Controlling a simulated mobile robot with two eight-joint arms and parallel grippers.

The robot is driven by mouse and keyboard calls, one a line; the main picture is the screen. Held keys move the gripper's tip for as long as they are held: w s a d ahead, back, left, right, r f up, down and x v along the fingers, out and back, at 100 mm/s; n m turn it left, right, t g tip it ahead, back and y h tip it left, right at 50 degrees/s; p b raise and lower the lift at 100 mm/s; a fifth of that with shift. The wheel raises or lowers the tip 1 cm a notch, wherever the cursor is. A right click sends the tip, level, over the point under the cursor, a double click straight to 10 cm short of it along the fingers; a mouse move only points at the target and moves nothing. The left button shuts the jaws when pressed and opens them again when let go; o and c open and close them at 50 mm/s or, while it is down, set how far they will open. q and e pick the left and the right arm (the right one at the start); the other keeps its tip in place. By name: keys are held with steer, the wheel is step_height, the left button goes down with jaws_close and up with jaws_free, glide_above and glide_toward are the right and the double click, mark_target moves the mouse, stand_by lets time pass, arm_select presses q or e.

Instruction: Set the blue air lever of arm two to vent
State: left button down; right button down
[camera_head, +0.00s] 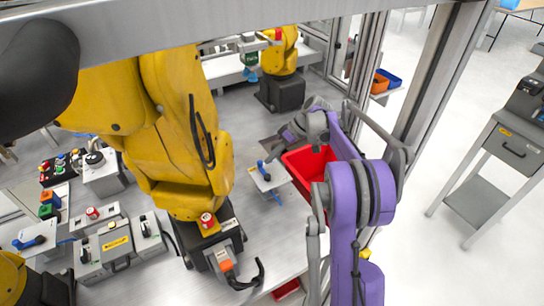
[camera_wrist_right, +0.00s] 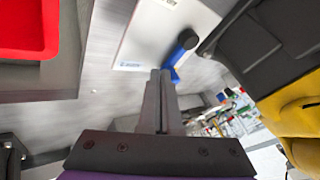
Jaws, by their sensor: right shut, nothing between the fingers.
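A blue lever (camera_head: 264,170) with a dark round pivot sits on a white plate (camera_head: 273,181) on the grey table, left of the red bin. In the right wrist view the blue lever (camera_wrist_right: 180,50) and its white plate (camera_wrist_right: 150,35) lie just beyond the fingertips. My right gripper (camera_head: 276,147) is shut and empty, close to the lever; its fingers (camera_wrist_right: 160,75) overlap the lever's end, and I cannot tell whether they touch. A second blue lever (camera_head: 30,242) is on a plate at far left. My left gripper is not in view.
A large yellow robot arm (camera_head: 175,120) stands left of my right gripper, with a smaller yellow arm (camera_head: 280,50) behind. A red bin (camera_head: 310,167) is close beside my right arm. Control boxes (camera_head: 110,245) crowd the left; bare table lies around the lever plate.

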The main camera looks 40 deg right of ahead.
steer(key=v, duration=1.1)
steer(key=shift+f, duration=0.15)
stand_by(0.3)
